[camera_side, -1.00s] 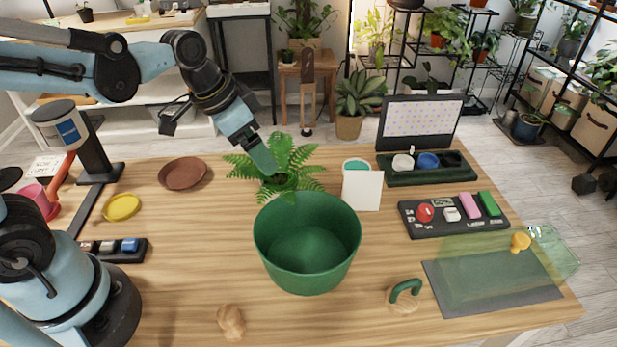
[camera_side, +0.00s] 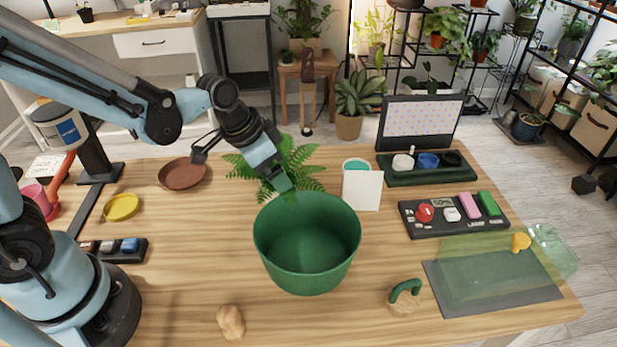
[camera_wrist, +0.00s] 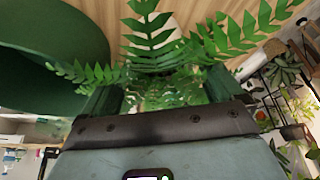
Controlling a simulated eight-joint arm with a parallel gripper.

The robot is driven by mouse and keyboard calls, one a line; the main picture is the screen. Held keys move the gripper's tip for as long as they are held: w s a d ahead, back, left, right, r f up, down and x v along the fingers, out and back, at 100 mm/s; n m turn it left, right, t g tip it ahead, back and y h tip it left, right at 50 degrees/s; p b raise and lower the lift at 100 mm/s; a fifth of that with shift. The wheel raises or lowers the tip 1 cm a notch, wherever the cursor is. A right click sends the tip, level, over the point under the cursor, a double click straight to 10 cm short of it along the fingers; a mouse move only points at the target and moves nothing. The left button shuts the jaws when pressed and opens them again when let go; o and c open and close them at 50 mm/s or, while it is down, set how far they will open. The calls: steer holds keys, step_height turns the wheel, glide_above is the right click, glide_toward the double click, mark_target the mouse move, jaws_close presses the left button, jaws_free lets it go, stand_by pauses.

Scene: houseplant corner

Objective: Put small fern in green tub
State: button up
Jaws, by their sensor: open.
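The small fern (camera_side: 304,157) stands on the table just behind the green tub, its pot hidden behind my gripper and the tub's rim. The green tub (camera_side: 307,243) is empty and stands near the middle of the table. My gripper (camera_side: 281,184) is open, pointing down into the fern's fronds from the left. In the wrist view, the fern (camera_wrist: 150,35) spreads between and beyond my two fingers, and the tub (camera_wrist: 50,45) fills the upper left. I cannot tell whether the fingers touch the plant.
A white card (camera_side: 362,190) stands right of the fern. A brown saucer (camera_side: 182,173) lies to the left. The table left of the tub is mostly clear.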

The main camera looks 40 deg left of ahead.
steer(key=shift+x, duration=2.3)
steer(key=c, duration=1)
steer(key=shift+r, duration=0.1)
